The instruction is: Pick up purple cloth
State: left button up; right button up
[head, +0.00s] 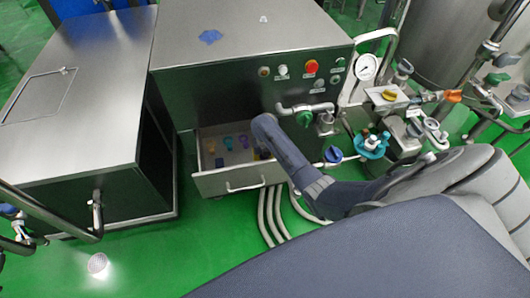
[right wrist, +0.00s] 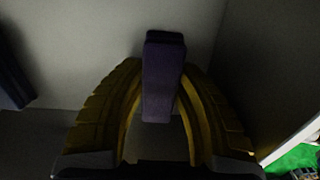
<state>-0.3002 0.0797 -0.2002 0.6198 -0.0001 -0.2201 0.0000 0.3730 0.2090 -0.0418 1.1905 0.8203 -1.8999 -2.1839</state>
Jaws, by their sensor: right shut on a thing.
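A purple block-like thing, taken as the purple cloth (right wrist: 162,75), stands between the yellow fingers of my right gripper (right wrist: 160,95) in the right wrist view. The fingers are shut on it, one on each side. In the head view my right arm reaches down into the open drawer (head: 240,180), and the gripper (head: 262,154) is mostly hidden behind my own wrist. The held cloth cannot be made out there. My left gripper is out of view.
Several small coloured items, one of them purple (head: 244,141), lie in the drawer. A dark blue thing (right wrist: 14,80) is at left in the wrist view. A blue cloth (head: 210,36) lies on the steel cabinet (head: 250,30). Valves and a gauge (head: 366,67) stand right of the drawer.

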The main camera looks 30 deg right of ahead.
jog(key=shift+r, duration=0.15)
notch_tip(320, 180, up, 20)
jog(key=shift+w+f, duration=0.15)
jog(key=shift+f, duration=0.1)
dwell(0.9)
jog(key=shift+r, duration=0.1)
dwell(0.3)
jog(key=o, duration=0.5)
grip_shut()
